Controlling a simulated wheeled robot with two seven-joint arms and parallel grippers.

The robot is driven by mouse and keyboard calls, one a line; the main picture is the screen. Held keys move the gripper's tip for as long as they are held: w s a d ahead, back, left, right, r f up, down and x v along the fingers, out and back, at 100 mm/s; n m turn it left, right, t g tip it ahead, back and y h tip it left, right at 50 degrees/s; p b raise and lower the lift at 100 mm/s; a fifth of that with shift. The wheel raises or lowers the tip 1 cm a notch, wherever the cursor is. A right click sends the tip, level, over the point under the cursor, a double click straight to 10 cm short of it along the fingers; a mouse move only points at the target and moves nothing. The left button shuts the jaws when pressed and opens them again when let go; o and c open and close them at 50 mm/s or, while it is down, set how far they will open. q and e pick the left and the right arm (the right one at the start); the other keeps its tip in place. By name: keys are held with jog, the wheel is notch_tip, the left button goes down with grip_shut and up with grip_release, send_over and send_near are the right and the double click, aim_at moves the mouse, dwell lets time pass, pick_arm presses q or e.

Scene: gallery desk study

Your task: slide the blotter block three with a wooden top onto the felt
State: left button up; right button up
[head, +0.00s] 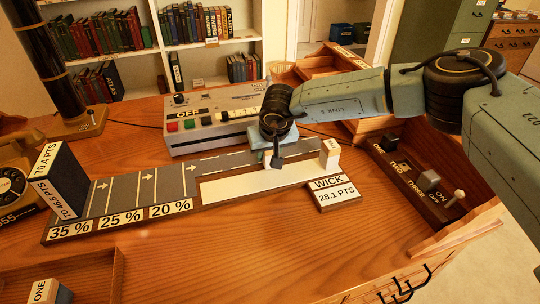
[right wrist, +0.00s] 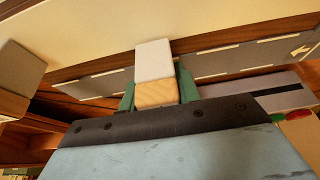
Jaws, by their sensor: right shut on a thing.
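My right gripper (head: 277,160) is low over the strips at the middle of the desk in the head view. In the right wrist view its green fingers (right wrist: 157,92) are shut on a block (right wrist: 155,58) with a pale part and a wooden part. The head view mostly hides this block behind the gripper, and I see no number on it. A long white strip (head: 235,187), perhaps the felt, lies in front of a grey arrowed track (head: 210,163). I cannot tell whether the block touches either. My left gripper is not in view.
A white block (head: 331,150) stands at the strip's right end by the WICK plate (head: 333,190). A button console (head: 215,120) stands behind. A dark readout box (head: 65,178) is at left. A labelled wooden rack (head: 410,185) is at right. The front middle desk is clear.

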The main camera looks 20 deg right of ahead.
jog(key=shift+w+a+b, duration=0.1)
jog(key=shift+w+b, duration=1.15)
jog(key=shift+w, duration=1)
jog(key=shift+f, duration=0.2)
jog(key=o, duration=1.1)
